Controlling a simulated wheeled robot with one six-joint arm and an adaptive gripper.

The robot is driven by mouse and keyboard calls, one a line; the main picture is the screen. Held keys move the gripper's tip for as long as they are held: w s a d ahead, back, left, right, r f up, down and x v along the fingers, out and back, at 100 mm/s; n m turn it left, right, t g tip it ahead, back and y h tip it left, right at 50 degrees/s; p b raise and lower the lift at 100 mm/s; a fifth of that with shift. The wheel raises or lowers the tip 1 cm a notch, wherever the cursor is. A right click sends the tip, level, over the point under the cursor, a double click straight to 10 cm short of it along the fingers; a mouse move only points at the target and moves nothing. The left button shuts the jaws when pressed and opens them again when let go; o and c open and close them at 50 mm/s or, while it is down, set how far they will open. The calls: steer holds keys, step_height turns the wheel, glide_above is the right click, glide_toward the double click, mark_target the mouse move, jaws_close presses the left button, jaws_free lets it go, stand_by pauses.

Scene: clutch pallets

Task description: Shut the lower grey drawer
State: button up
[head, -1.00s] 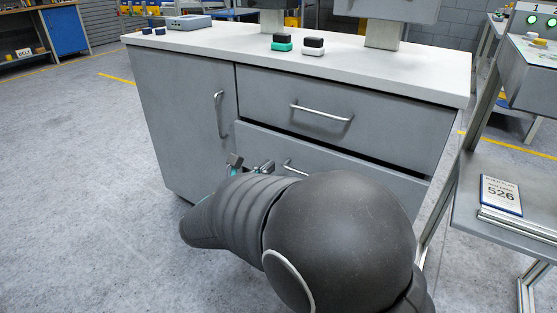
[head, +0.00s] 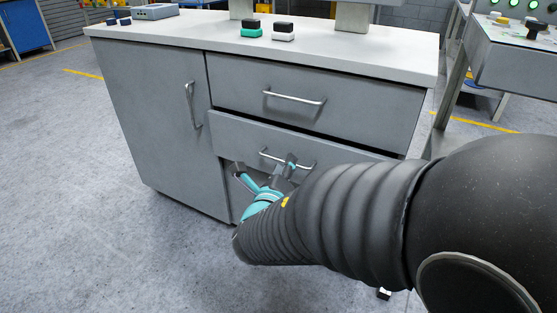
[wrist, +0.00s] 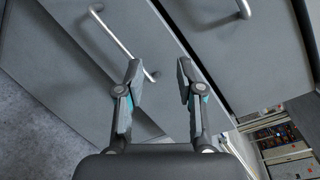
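The lower grey drawer (head: 340,150) is in the cabinet below the upper drawer. Its front stands slightly out, with a dark gap along its top. Its metal bar handle (head: 270,154) also shows in the wrist view (wrist: 122,42), where one end lies between my fingers. My gripper (head: 264,166) is in front of this drawer, near the handle. In the wrist view my gripper (wrist: 158,78) has its two fingers well apart, with nothing clasped between them. I cannot tell whether a fingertip touches the drawer. My arm hides the drawer's lower right part.
The upper drawer (head: 350,98) is above, and a cabinet door (head: 150,110) with a vertical handle is on the left. The white worktop (head: 200,32) holds small blocks (head: 283,31). A control console (head: 515,60) stands at the right. Floor on the left is clear.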

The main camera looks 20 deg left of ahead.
mark_target(279, 160)
step_height(279, 160, down, 4)
steer(key=s+a+n+g+y, duration=0.1)
steer(key=s+n+g+y, duration=0.1)
steer(key=n, duration=0.6)
steer(key=x, duration=1.3)
steer(key=shift+w+a, duration=0.25)
steer(key=shift+a, duration=0.15)
steer(key=shift+c, duration=0.2)
jaws_close()
